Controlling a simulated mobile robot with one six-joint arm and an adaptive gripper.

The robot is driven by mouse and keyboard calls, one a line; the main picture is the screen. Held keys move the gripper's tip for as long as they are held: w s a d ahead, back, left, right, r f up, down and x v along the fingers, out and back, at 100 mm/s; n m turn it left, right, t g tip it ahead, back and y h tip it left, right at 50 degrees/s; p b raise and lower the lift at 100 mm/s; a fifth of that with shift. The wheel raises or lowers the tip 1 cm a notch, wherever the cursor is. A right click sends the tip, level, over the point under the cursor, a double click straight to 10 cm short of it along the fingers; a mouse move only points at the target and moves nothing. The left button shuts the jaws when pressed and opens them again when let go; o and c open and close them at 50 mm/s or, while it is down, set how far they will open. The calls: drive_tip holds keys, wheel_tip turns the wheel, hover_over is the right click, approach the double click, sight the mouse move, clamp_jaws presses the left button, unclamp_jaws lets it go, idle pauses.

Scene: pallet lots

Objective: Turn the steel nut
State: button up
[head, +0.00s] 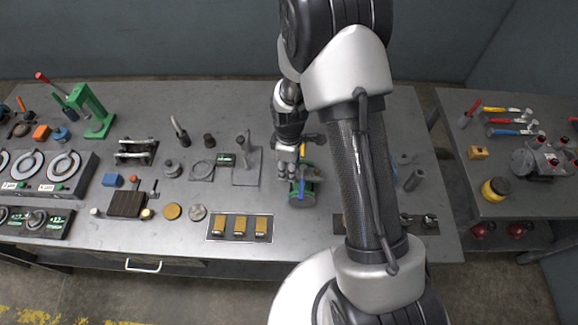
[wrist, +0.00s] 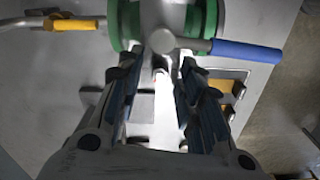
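My gripper (wrist: 160,72) is seen from behind in the wrist view, with its two dark fingers apart. Its tips are over a pale steel body between two green flanges (wrist: 203,20); I cannot tell whether they touch it. A lever with a blue handle (wrist: 245,52) has its round steel end just ahead of the fingertips. In the head view my gripper (head: 287,168) is beside the green-ended fitting (head: 303,198), partly covering it. I cannot pick out the steel nut for certain; it may be hidden by the fingers or the lever.
A yellow-handled lever (wrist: 76,25) lies left of the fitting. A plate with several brass blocks (head: 240,238) is in front on the workbench (head: 180,268). A steel post on a plate (head: 247,178) stands to the left. A second table (head: 520,205) with hammers is at right.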

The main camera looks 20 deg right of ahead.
clamp_jaws()
idle(0.3)
drive_tip(key=shift+m+b, duration=0.4)
drive_tip(key=shift+m, duration=1.1)
unclamp_jaws()
drive_tip(key=shift+r, duration=0.1)
wheel_tip(320, 180, up, 12)
drive_tip(key=shift+f, duration=0.1)
